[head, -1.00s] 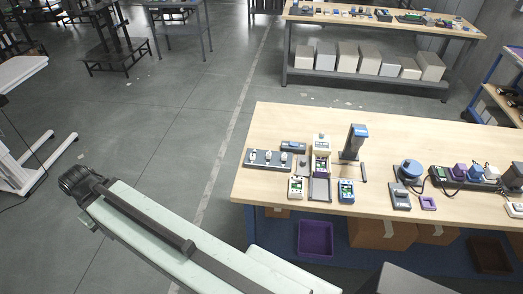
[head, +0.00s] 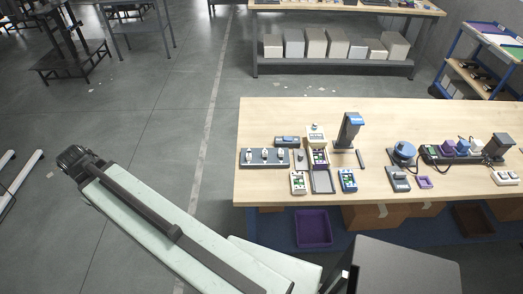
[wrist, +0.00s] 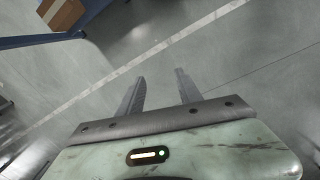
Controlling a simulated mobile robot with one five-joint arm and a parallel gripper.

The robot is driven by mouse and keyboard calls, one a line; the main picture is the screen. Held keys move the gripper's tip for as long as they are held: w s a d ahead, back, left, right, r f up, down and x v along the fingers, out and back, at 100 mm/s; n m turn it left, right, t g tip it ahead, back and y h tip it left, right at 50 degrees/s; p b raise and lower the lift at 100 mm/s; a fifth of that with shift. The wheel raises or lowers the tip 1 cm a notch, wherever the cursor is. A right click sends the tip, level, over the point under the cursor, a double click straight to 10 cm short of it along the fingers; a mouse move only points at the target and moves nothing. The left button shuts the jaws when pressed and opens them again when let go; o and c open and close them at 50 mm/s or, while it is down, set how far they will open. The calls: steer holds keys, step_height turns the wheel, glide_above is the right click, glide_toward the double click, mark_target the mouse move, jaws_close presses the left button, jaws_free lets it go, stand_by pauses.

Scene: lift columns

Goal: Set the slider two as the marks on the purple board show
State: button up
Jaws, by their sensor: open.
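My gripper (wrist: 160,74) is open and empty in the wrist view, above bare floor. It is away from the panel and the board, neither of which shows in the wrist view.
The wooden table (head: 390,110) also holds small devices, a dark stand with a blue top (head: 349,130) and a blue round device (head: 403,152). A purple bin (head: 313,229) sits below the front edge. Open floor lies left of the table. A second table with boxes stands behind.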

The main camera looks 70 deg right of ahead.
steer(key=s+d+n+g+h, duration=0.1)
steer(key=s+d, duration=0.2)
steer(key=d, duration=0.7)
steer(key=s+d, duration=0.4)
steer(key=d, duration=0.6)
steer(key=n+g, duration=0.2)
steer(key=g, duration=0.1)
glide_toward(264, 152)
steer(key=b+x, duration=0.7)
steer(key=x, duration=0.2)
steer(key=shift+s+d, duration=0.1)
steer(key=shift+r, duration=0.1)
jaws_close()
